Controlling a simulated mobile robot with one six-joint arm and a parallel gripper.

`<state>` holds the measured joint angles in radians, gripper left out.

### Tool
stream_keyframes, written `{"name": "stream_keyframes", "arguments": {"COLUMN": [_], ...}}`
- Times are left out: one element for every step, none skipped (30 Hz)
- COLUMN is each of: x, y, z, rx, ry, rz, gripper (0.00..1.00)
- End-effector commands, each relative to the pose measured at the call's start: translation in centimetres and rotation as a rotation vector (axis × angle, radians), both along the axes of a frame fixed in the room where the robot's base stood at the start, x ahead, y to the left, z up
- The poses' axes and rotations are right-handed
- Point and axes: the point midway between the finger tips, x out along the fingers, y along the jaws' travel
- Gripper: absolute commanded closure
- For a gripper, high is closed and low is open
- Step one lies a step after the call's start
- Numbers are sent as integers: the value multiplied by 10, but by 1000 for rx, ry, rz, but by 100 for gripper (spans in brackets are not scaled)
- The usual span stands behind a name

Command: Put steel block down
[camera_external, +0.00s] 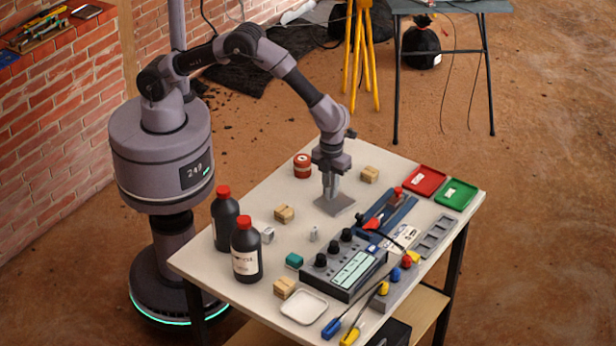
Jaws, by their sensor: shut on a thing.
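My gripper (331,191) is over the far middle part of the table, pointing down and shut on a small grey metal piece. I take this piece to be the steel block, but it is hard to tell apart from the grey fingers. A flat grey plate (346,207) lies on the table directly under the fingertips. Whether the held piece touches the plate cannot be told. Two other small metallic pieces stand on the table, one (268,235) beside the bottles and one (314,234) left of the black device.
Two dark red-capped bottles (247,262) stand at the left. Near the gripper are a red tin (302,165) and wooden block (369,174). Red (425,178) and green (456,193) trays sit far right.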

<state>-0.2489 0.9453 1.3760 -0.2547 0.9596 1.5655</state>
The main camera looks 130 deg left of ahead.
Motion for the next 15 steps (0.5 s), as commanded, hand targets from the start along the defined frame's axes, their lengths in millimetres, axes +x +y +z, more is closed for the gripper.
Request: {"name": "stream_keyframes", "arguments": {"x": [0,0,0,0,0,0,0,0,0,0,0,0,0,0,0], "y": [0,0,0,0,0,0,0,0,0,0,0,0,0,0,0], "z": [2,2,2,2,2,0,-1,-2,-1,-1,-1,-1,-1,-1,-1], "rx": [0,0,0,0,0,1,1,1,0,0,1,1,1,1,1], "ry": [-2,-2,-2,-2,-2,-2,-2,-2,-2,-2,-2,-2,-2,-2,-2], "rz": [0,0,0,0,0,0,0,0,0,0,0,0,0,0,0], "gripper": [100,100,100,100,100,100,100,100,81,75,69,65,65,65,65]}}
